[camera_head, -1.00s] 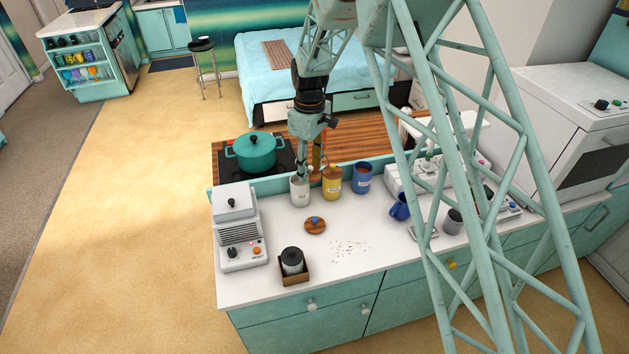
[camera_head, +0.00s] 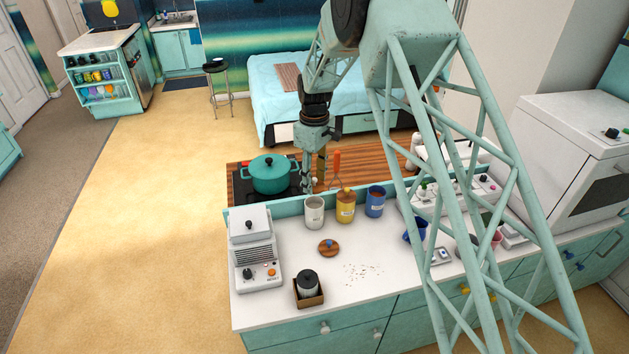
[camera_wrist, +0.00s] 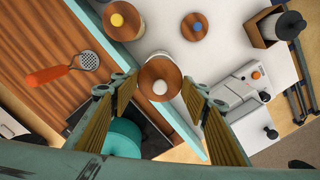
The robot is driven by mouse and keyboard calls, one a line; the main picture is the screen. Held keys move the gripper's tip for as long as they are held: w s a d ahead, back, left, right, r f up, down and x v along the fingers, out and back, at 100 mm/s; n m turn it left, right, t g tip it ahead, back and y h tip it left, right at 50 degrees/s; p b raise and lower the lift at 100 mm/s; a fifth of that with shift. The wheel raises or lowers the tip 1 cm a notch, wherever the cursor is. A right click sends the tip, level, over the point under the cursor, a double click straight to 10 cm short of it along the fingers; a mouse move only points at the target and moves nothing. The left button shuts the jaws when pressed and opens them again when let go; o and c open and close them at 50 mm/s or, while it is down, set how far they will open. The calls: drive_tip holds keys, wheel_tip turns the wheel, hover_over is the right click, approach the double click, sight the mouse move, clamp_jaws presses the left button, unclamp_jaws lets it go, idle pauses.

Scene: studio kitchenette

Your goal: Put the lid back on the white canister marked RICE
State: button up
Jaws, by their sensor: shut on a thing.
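The white canister (camera_head: 314,213) stands on the counter at the back left, and its mouth looks open in the head view. Its lettering is too small to read. A round wooden lid with a white knob (camera_wrist: 160,86) is between my fingertips in the wrist view. My gripper (camera_head: 311,186) is shut on this lid; it also shows in the wrist view (camera_wrist: 158,84). In the head view it hangs above and behind the canister, with the lid hard to make out. In the wrist view the lid covers most of the canister, leaving a pale rim visible.
A yellow canister (camera_head: 345,210) with a lid and a blue canister (camera_head: 375,205) stand to the right. A blue-knobbed lid (camera_head: 329,248) lies in front. A white appliance (camera_head: 254,250) stands left.

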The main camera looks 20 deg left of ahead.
drive_tip(key=shift+f, duration=0.15)
drive_tip(key=shift+f+b, duration=1.05)
drive_tip(key=shift+f, duration=1.95)
drive_tip(key=shift+f+b, duration=0.2)
drive_tip(key=shift+b, duration=0.5)
idle(1.4)
idle(0.5)
drive_tip(key=o, duration=0.9)
drive_tip(key=shift+o, duration=0.5)
drive_tip(key=o, duration=0.4)
